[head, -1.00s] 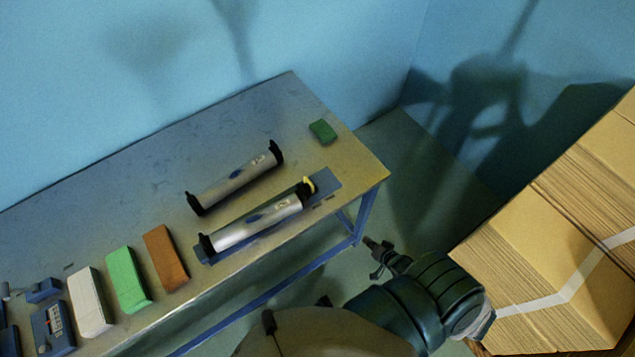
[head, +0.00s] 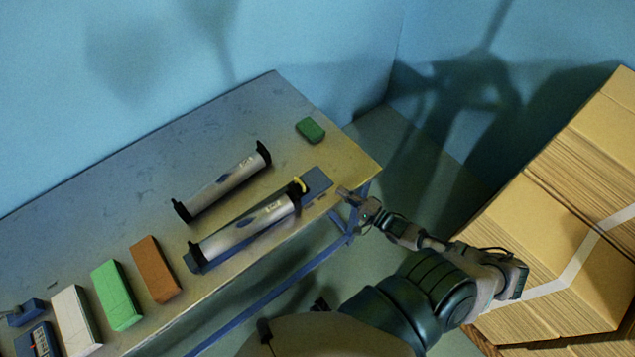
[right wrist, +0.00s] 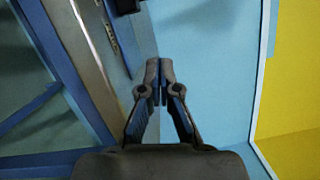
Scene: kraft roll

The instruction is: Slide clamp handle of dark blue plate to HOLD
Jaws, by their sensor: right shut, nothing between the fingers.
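The dark blue plate (head: 318,181) lies along the table's front edge, mostly under a grey roll (head: 243,228) with black ends. A yellow clamp handle (head: 300,185) stands at the roll's right end, above the plate. I cannot read any HOLD mark. My right gripper (head: 344,193) is beside the table's front right corner, just right of the plate and apart from the handle. In the right wrist view its fingers (right wrist: 159,76) are together with nothing between them. The handle cannot be made out in that view. My left gripper is not in view.
A second grey roll (head: 222,184) lies behind the first. A green block (head: 310,130) sits at the back right. Brown (head: 155,269), green (head: 117,294) and white (head: 76,320) blocks stand at the left. Cardboard boxes (head: 540,230) stand right of my right arm.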

